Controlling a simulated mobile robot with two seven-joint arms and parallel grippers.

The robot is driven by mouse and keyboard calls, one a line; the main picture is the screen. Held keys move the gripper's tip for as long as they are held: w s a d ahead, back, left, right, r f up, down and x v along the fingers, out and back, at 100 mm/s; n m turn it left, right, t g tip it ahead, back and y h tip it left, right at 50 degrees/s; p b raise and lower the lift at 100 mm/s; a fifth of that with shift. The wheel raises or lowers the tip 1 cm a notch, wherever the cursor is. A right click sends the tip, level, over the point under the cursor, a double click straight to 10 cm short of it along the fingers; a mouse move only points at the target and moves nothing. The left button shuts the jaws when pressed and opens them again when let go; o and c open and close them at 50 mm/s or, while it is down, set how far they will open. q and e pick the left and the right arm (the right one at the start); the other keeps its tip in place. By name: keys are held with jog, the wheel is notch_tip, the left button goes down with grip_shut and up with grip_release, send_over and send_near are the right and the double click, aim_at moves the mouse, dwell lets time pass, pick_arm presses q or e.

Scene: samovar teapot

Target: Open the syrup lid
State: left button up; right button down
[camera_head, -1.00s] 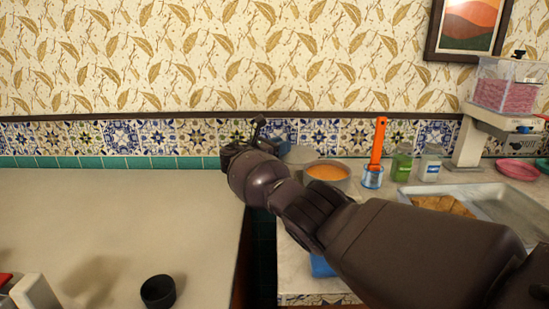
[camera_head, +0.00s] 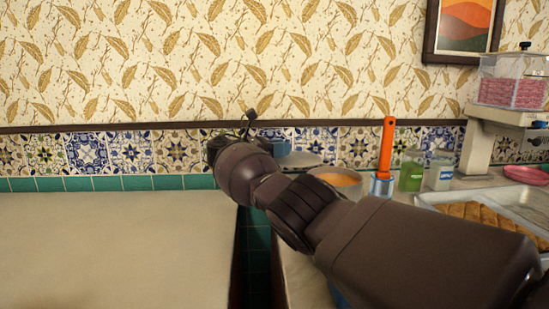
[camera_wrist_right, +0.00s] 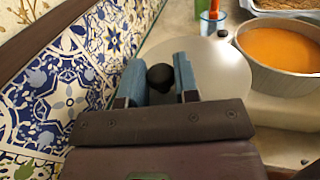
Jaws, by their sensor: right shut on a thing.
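The syrup pot (camera_head: 338,180) stands on the right counter, uncovered, with orange syrup showing. It also shows at the upper right of the right wrist view (camera_wrist_right: 285,55). The round grey lid (camera_head: 302,161) is off to the left of the pot, near the tiled wall. In the right wrist view the lid (camera_wrist_right: 222,75) is a flat disc with a black knob (camera_wrist_right: 160,77). My right gripper (camera_wrist_right: 160,82) has its blue fingers on either side of the knob and is shut on it. In the head view my wrist hides part of the gripper (camera_head: 278,147). My left gripper is out of view.
A blue cup with an orange-handled tool (camera_head: 386,150), a green jar (camera_head: 411,172) and a pale jar (camera_head: 440,172) stand right of the pot. A pastry tray (camera_head: 490,200) and a scale (camera_head: 480,145) are farther right. The left counter (camera_head: 110,250) is clear where visible.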

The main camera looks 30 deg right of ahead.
pick_arm(q)
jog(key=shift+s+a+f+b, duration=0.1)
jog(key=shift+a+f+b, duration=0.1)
jog(key=shift+b, duration=0.25)
pick_arm(e)
jog(key=shift+w+d+f+g, duration=0.15)
jog(key=shift+d+f+g, duration=0.1)
jog(key=shift+d+g, duration=0.05)
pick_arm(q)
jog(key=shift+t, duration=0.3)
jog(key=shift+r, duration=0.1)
pick_arm(e)
jog(key=shift+d+r+m, duration=0.1)
jog(key=shift+r+m, duration=0.15)
jog(key=shift+m, duration=0.05)
jog(key=c, duration=0.9)
grip_release()
